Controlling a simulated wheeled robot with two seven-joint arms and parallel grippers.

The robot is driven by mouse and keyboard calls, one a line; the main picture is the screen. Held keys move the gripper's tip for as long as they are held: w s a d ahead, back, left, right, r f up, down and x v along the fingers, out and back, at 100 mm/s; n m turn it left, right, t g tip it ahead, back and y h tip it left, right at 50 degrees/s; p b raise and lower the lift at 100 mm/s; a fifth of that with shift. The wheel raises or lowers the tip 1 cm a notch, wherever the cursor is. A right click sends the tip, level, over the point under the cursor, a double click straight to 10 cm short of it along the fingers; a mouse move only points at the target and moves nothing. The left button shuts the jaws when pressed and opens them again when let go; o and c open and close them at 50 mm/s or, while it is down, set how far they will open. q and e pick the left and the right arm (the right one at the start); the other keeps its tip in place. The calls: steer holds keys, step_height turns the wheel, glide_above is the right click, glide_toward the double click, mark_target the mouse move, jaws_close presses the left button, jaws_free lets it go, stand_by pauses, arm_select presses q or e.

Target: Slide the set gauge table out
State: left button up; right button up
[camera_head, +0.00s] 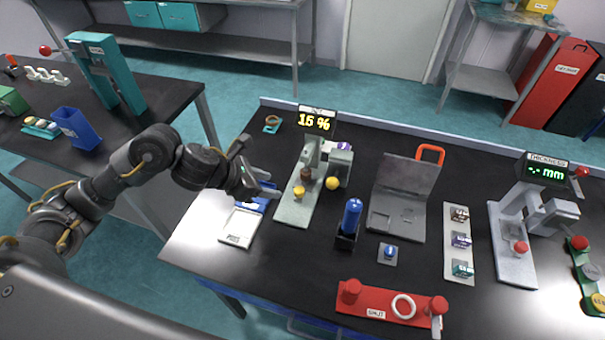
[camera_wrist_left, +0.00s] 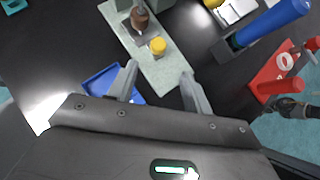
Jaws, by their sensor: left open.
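The set gauge stands on a pale grey base plate (camera_head: 292,209) at the middle left of the bench, with a display (camera_head: 317,121) reading 15 %. A brown plunger (camera_head: 306,173) hangs over the small table (camera_wrist_left: 140,33), which carries a yellow knob (camera_head: 299,192) at its front. The yellow knob also shows in the left wrist view (camera_wrist_left: 158,45). My left gripper (camera_head: 268,184) is open, just left of the base plate. My right gripper is out of view.
A blue and white item (camera_head: 240,225) lies below my left gripper. A red fixture (camera_head: 385,305) lies at the front edge.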

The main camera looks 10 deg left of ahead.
mark_target(299, 190)
arm_select(q)
steer(key=p+x, duration=0.1)
steer(key=x, duration=0.8)
steer(key=shift+w+d, duration=0.2)
steer(key=shift+w, duration=0.1)
steer(key=shift+x, duration=0.8)
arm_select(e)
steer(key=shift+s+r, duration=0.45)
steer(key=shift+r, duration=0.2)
arm_select(q)
steer(key=shift+c, duration=0.3)
jaws_close()
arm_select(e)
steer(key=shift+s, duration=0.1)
